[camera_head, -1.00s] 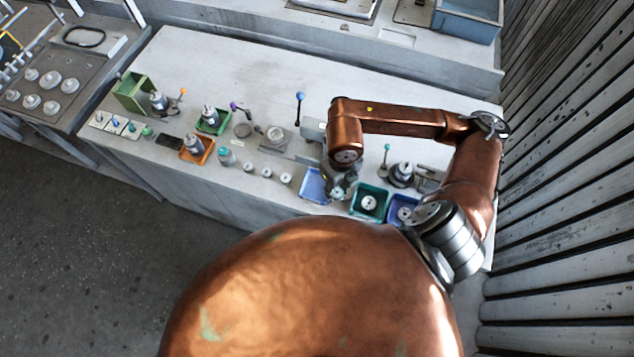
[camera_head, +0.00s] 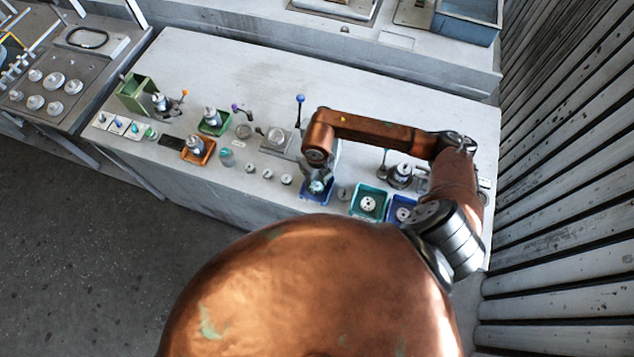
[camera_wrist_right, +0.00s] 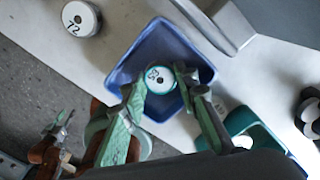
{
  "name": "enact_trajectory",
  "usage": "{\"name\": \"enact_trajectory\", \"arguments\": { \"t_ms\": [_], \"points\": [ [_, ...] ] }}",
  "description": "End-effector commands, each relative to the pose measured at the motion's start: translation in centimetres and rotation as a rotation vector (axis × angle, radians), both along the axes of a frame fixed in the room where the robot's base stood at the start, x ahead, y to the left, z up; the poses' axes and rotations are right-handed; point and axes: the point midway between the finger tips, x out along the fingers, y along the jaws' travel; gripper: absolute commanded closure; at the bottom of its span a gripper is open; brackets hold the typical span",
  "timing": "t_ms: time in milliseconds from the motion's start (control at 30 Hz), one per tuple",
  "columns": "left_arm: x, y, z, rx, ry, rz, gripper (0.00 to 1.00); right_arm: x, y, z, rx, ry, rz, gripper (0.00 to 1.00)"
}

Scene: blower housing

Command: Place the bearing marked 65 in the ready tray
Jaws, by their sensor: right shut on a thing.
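My right gripper (camera_wrist_right: 161,92) is shut on a small round bearing (camera_wrist_right: 160,77) with a pale top face. Its marking is turned in the wrist view and reads like 65. The bearing is over the left blue tray (camera_wrist_right: 205,64); I cannot tell whether it touches the floor of it. In the head view my right gripper (camera_head: 318,188) is over that blue tray (camera_head: 306,198), and the arm hides the bearing. A green and copper part (camera_wrist_right: 55,128), which looks like my left gripper, shows low in the wrist view; its jaws are unclear.
A bearing marked 72 (camera_wrist_right: 81,18) stands left of the blue tray. A teal tray (camera_head: 354,207) and another blue tray (camera_head: 393,216) stand to the right, with round parts in them. Several small bearings line the front edge. The back of the bench (camera_head: 230,65) is clear.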

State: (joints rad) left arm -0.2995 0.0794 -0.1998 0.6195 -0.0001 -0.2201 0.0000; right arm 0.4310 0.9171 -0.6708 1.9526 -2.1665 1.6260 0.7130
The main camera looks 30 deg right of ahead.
Motion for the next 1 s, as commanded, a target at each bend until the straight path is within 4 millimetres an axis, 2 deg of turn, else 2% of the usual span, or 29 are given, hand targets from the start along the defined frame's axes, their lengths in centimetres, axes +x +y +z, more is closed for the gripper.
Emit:
{"name": "enact_trajectory", "arguments": {
  "t_ms": [267, 300, 533, 867, 1000],
  "points": [
    [-0.1, 0.0, -0.3, 0.000, 0.001, 0.000, 0.65, 0.0, 0.0, -0.2, 0.000, -0.001, 0.000, 1.00],
    [-0.1, 0.0, -0.3, 0.000, 0.001, 0.000, 0.65, 0.0, 0.0, -0.2, 0.000, -0.001, 0.000, 0.71],
    [-0.1, 0.0, -0.2, 0.000, 0.001, 0.000, 0.65, 0.0, 0.0, -0.1, 0.000, -0.001, 0.000, 0.55],
    [0.0, 0.0, 0.0, 0.000, 0.000, 0.000, 0.65, 0.0, 0.0, 0.1, 0.001, -0.001, 0.000, 0.55],
    [0.0, 0.0, -0.1, 0.000, 0.000, 0.000, 0.65, 0.2, 0.0, 1.6, 0.000, -0.004, 0.001, 0.55]
  ]
}}
